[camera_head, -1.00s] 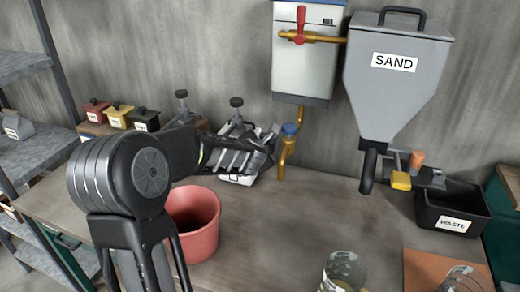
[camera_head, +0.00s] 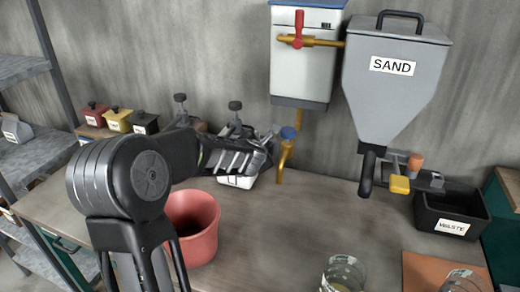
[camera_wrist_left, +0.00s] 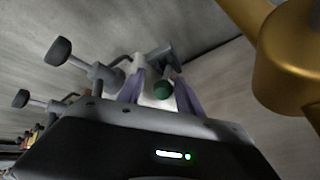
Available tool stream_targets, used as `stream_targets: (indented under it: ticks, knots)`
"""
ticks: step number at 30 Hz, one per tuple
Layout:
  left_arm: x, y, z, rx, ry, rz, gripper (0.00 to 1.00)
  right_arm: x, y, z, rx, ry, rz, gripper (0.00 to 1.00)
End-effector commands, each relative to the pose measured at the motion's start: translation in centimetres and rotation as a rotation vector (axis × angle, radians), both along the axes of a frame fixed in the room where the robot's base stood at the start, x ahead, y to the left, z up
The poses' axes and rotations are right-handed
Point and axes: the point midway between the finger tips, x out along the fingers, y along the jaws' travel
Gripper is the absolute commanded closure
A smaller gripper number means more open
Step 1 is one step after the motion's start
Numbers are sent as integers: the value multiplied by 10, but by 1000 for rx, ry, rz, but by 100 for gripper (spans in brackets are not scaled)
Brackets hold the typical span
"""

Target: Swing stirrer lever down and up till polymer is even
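A lever with a green ball knob (camera_wrist_left: 163,90) shows in the left wrist view. My left gripper (camera_wrist_left: 160,92) has its two purple-grey fingers on either side of the knob, with gaps showing, so it looks open; contact is unclear. A white container (camera_wrist_left: 152,100) lies behind the knob. In the head view my left gripper (camera_head: 262,150) reaches over a white container (camera_head: 238,181) at the back of the bench and hides most of it; the green knob is hidden there. The polymer cannot be seen. My right gripper is out of view.
Black-knobbed valves (camera_head: 235,105) stand just behind the gripper. A brass pipe with a blue cap (camera_head: 284,155) is close to its right. A red bucket (camera_head: 192,228) stands below my forearm. The sand hopper (camera_head: 393,85), waste bin (camera_head: 452,212) and glass jar (camera_head: 343,274) are farther right.

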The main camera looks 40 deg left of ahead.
Motion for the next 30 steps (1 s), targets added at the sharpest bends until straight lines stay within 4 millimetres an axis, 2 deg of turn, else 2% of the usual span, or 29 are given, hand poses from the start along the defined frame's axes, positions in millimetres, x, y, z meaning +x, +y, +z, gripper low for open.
stream_targets:
  ticks: [7,19,30]
  knots:
    - [-11,-4,8,2,-2,5,63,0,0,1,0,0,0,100]
    - [-53,-33,38,1,-2,1,63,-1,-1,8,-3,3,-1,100]
    - [-57,-35,39,1,0,0,63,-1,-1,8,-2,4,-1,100]
